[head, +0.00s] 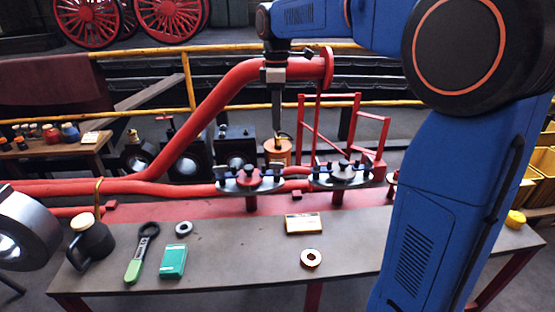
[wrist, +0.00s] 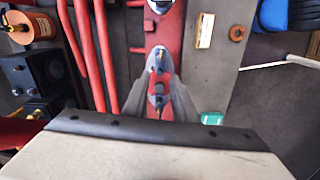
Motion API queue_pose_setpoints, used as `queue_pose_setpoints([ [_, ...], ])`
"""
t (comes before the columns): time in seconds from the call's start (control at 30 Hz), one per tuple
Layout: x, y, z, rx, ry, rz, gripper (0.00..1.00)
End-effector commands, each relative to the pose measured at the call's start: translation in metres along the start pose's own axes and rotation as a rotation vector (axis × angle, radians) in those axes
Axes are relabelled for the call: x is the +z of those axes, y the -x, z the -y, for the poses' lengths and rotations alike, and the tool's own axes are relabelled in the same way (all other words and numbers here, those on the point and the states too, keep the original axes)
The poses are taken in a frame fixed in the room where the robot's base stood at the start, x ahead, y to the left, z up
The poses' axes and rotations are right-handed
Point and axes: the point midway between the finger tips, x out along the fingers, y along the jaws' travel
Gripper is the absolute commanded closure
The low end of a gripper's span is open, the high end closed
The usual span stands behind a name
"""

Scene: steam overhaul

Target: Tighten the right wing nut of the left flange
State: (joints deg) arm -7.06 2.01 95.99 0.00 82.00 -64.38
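The left wing nut (head: 222,172) sits on the opposite side. My gripper (head: 279,135) points straight down above the right wing nut, apart from it. In the wrist view its two grey fingers (wrist: 159,62) are spread with nothing gripped. The disc is partly hidden by the fingers there.
The right flange (head: 341,177) stands close by. A thick red pipe (head: 215,105) slopes up behind. The bench holds a wrench (head: 140,255), a green box (head: 173,262), a tan box (head: 303,224), a copper ring (head: 311,258) and an oil can (head: 90,243). The bench front is mostly clear.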

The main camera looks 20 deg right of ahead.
Motion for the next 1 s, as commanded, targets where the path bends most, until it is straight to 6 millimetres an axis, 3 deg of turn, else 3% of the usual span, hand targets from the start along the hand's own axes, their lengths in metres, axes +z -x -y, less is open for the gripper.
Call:
queue_pose_setpoints([
  [0.6,0.000,-0.110,0.001,-0.002,-0.001,0.001,0.75],
  [0.8,0.000,-0.137,0.001,-0.001,-0.001,0.001,0.75],
  [1.0,0.000,-0.149,0.000,0.000,-0.001,0.000,0.75],
])
